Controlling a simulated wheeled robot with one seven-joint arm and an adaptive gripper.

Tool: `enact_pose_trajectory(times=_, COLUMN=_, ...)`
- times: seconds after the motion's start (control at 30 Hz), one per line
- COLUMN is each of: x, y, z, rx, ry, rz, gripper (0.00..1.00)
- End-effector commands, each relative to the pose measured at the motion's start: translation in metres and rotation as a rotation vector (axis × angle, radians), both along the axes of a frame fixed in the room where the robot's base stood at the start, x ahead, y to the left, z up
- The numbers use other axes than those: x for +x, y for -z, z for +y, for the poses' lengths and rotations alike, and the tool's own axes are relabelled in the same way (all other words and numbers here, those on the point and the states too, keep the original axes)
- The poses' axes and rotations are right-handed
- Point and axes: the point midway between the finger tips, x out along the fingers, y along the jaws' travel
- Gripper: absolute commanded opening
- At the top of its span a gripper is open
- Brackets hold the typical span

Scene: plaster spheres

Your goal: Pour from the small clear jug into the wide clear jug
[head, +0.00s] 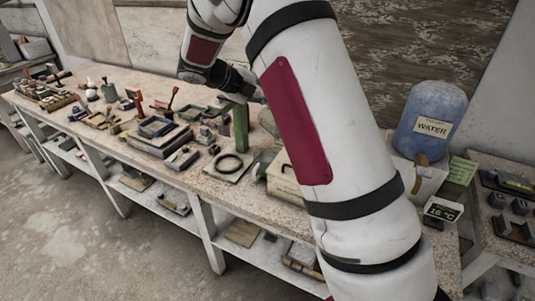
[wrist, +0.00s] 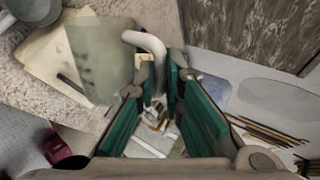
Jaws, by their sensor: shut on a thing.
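The small clear jug (wrist: 98,60) shows in the wrist view as a pale, see-through grey-green body on the left, with a white curved handle (wrist: 150,45). My gripper (wrist: 170,75) has green-padded fingers and is shut on that handle. In the head view my gripper (head: 243,92) is above the bench, partly hidden by my arm, and the small jug cannot be made out clearly. I cannot identify the wide clear jug with certainty. A greenish rounded shape (head: 268,122) beside my arm may be part of it.
The long bench (head: 205,185) is crowded with trays, tools and blocks. A tall green piece (head: 240,128) stands below my gripper, near a dark ring (head: 229,163). A blue water container (head: 431,120) stands right of my arm. The floor at left is clear.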

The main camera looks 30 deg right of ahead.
Motion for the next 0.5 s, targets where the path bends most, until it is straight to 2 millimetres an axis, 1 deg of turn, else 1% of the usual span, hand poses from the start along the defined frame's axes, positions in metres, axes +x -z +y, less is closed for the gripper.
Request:
enact_pose_trajectory(times=0.03, x=-0.006, y=-0.002, z=0.000, rx=-0.001, ry=-0.001, rz=-0.021, gripper=0.00)
enact_pose_trajectory(times=0.5, x=-0.034, y=0.003, z=-0.001, rx=0.003, ry=-0.001, rz=-0.251, gripper=0.00)
